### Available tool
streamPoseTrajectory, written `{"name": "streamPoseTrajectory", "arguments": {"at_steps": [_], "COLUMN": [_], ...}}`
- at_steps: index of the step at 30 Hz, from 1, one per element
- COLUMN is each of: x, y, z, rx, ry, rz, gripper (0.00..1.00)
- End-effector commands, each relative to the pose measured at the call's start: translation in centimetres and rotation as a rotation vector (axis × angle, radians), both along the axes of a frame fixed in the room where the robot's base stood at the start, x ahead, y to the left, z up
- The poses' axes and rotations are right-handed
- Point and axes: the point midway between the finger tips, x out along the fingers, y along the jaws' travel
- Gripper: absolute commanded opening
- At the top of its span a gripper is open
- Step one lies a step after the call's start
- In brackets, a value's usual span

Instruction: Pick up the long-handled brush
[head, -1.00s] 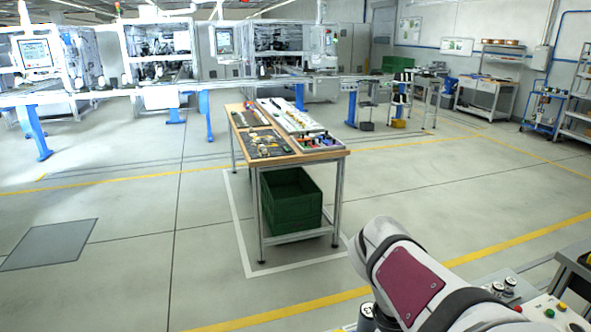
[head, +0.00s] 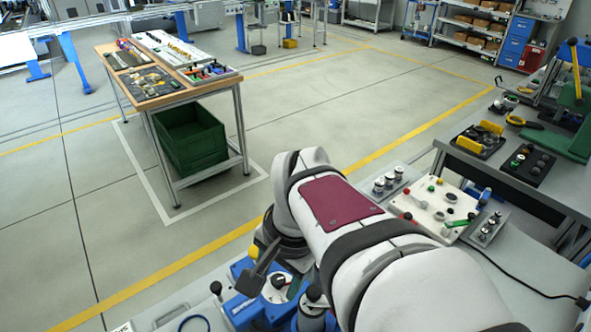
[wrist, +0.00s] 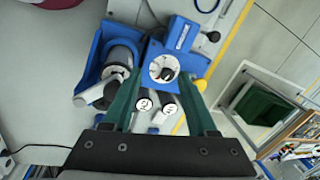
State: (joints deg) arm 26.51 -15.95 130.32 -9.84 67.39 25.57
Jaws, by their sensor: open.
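I cannot make out a long-handled brush for certain in either view. My gripper (wrist: 160,92) shows in the wrist view with its two dark green fingers spread apart and nothing clearly held between them. It is over a blue fixture (wrist: 186,38) with a round opening, and two white-topped round parts show between the fingers. In the head view my gripper hangs below the wrist, over the blue fixture (head: 242,308) at the lower middle. It is partly hidden there by my own arm.
A control panel (head: 435,205) with knobs and buttons lies right of my arm. Farther right, a bench (head: 560,195) holds trays with yellow-handled tools and a green press. A wooden-topped table (head: 170,97) with tools and a green crate (head: 188,138) stands left. The floor between is clear.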

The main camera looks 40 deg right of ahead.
Motion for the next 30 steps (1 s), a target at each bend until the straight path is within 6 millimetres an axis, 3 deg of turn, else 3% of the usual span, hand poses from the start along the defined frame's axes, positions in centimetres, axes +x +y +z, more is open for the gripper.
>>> {"name": "streamPoseTrajectory", "arguments": {"at_steps": [1, 2, 3, 6, 9, 12, 16, 24, 30], "x": [1.0, 1.1, 0.7, -2.4, -5.1, -6.0, -5.9, -5.0, -4.6], "y": [-4.5, -7.5, -11.9, -21.2, -25.9, -27.2, -27.3, -29.0, -29.8], "z": [0.2, 0.2, 0.0, -0.7, -1.2, -1.3, -1.9, -9.1, -11.8], "rx": [-0.006, -0.01, -0.018, -0.032, -0.039, -0.041, -0.04, -0.037, -0.038], "ry": [-0.015, -0.023, -0.03, -0.062, -0.089, -0.1, -0.098, -0.092, -0.096], "rz": [-0.212, -0.36, -0.578, -1.049, -1.299, -1.375, -1.376, -1.373, -1.373], "gripper": [0.58, 0.58, 0.58, 0.58, 0.58, 0.58, 0.58, 0.58, 0.58]}}
